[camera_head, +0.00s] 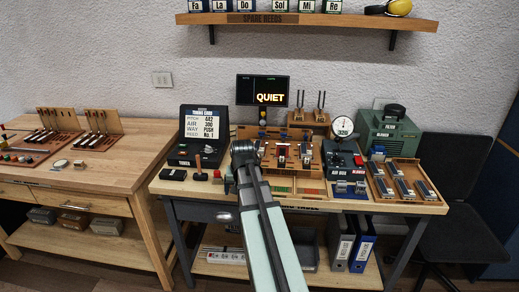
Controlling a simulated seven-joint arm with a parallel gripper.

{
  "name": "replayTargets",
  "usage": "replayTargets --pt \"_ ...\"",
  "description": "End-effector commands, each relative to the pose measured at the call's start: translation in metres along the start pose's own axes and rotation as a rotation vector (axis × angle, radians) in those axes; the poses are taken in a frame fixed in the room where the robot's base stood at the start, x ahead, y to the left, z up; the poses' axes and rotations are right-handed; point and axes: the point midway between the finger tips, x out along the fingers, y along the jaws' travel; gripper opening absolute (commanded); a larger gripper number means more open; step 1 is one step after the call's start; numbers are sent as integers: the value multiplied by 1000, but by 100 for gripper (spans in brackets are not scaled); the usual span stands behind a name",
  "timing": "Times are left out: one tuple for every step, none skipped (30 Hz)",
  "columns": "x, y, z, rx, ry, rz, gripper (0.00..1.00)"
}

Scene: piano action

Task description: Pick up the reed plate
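My arm reaches up from the bottom middle to the workbench, and my gripper (243,152) is at its far end, in front of the wooden fixture (244,131). Its fingers are too small and dark to tell whether they are open or shut. Several metal-and-dark plate-like pieces (404,188) lie in a wooden tray at the bench's right; they may be reed plates, but I cannot tell which one is meant. They are well to the right of my gripper. My arm hides part of the fixture and the bench front.
A lit display (262,90) reads QUIET. A dial gauge device (342,130) and a green machine (388,133) stand to the right. A black case (200,135) and a mallet (199,168) are at left. A SPARE REEDS shelf (300,19) hangs above with labelled boxes.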

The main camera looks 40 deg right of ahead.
Motion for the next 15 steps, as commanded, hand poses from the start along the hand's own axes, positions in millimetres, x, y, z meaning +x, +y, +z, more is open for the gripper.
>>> replayTargets --pt "-13 4 -16 12 20 1 83" --pt "-20 6 -23 19 30 2 83" --pt "-29 10 -34 29 43 4 83" --pt "-36 13 -44 37 53 7 83" --pt "-43 16 -55 44 63 10 83" --pt "-53 20 -72 54 77 16 83" --pt "-61 24 -89 63 88 22 83" --pt "-67 28 -105 71 97 28 83" --pt "-73 32 -123 79 105 37 83" --pt "-77 35 -137 84 111 44 83" --pt "-81 38 -151 89 117 52 83" --pt "-85 43 -169 96 123 62 83" --pt "-88 46 -183 100 126 69 83" --pt "-90 49 -196 104 129 77 83" --pt "-92 53 -212 109 133 88 83"
